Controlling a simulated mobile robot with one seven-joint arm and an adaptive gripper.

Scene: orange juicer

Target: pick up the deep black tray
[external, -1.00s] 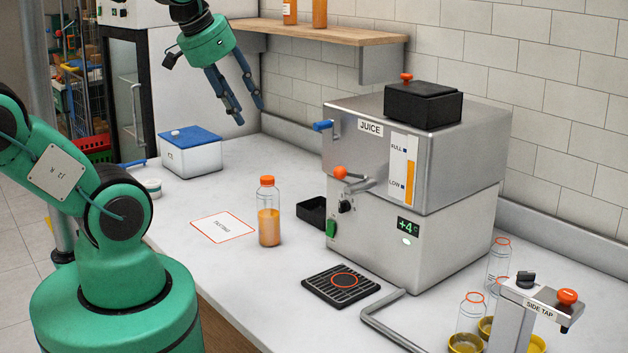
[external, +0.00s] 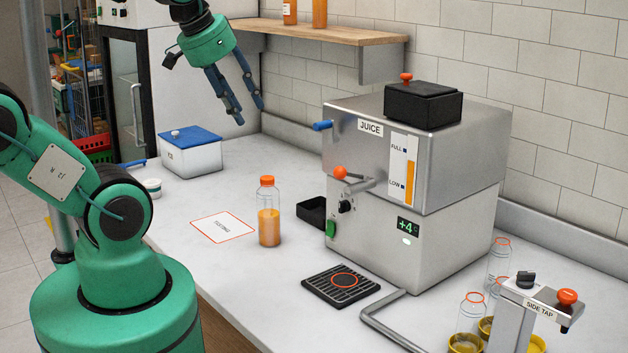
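The deep black tray (external: 312,212) sits on the white counter against the left side of the juice machine, behind the juice bottle. Part of it is hidden by the machine. My gripper (external: 238,115) is raised above the back of the counter, up and to the left of the tray. Its blue fingers point down, are spread apart and hold nothing.
The juice machine (external: 415,240) stands right of the tray. A filled bottle (external: 268,226) with an orange cap stands in front-left, beside a white card (external: 223,228). A flat black drip grate (external: 341,287) lies in front. A blue-lidded box (external: 190,155) and a shelf (external: 320,33) are behind.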

